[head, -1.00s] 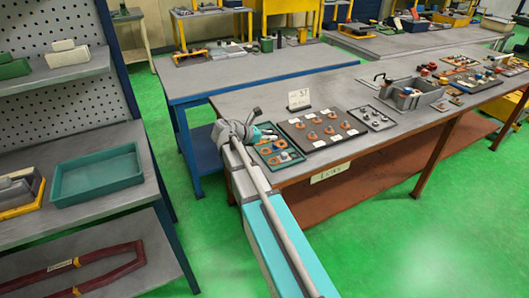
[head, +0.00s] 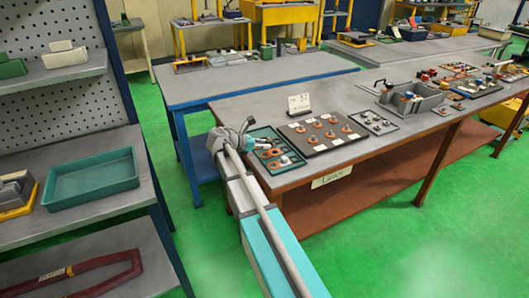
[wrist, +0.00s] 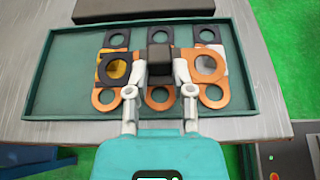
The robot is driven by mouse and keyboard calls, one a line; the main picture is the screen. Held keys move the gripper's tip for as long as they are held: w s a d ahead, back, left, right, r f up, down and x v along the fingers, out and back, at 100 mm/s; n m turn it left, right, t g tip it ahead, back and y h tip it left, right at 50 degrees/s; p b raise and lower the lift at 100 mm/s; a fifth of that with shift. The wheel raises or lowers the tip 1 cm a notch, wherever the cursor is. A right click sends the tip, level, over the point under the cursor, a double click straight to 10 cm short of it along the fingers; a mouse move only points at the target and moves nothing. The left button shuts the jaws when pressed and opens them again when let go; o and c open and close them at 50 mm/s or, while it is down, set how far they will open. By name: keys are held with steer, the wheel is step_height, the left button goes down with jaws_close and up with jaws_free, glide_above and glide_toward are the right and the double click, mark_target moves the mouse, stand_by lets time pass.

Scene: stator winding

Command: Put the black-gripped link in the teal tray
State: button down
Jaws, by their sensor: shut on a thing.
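My gripper (wrist: 158,80) is over a dark green shallow tray (wrist: 70,112) of links on the bench. Its fingers are closed on the black grip (wrist: 160,58) of a link in the middle. Other links with copper and black rings lie on both sides; a yellow patch shows on the left one (wrist: 117,69), a white patch on the right. In the head view my gripper (head: 254,140) is at the left end of the bench, over the tray (head: 297,161). An empty teal tray (head: 92,185) is on the shelf at left.
A black board (head: 318,145) with copper parts lies right of the link tray, with a numbered card (head: 299,103) behind it. A grey bin (head: 412,102) stands further right. A bin with yellow edging (head: 15,193) is left of the shelf tray. Green floor is open between shelf and bench.

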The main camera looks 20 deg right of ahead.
mark_target(263, 156)
steer(key=shift+w+a+f+b, duration=0.1)
steer(key=shift+w+f+b, duration=0.3)
steer(key=shift+f+b, duration=0.2)
steer(key=shift+s+f+b, duration=0.2)
steer(key=shift+f+b, duration=1.1)
steer(key=shift+f, duration=0.1)
steer(key=c, duration=0.7)
jaws_free()
steer(key=shift+o, duration=1.1)
steer(key=shift+w, duration=0.1)
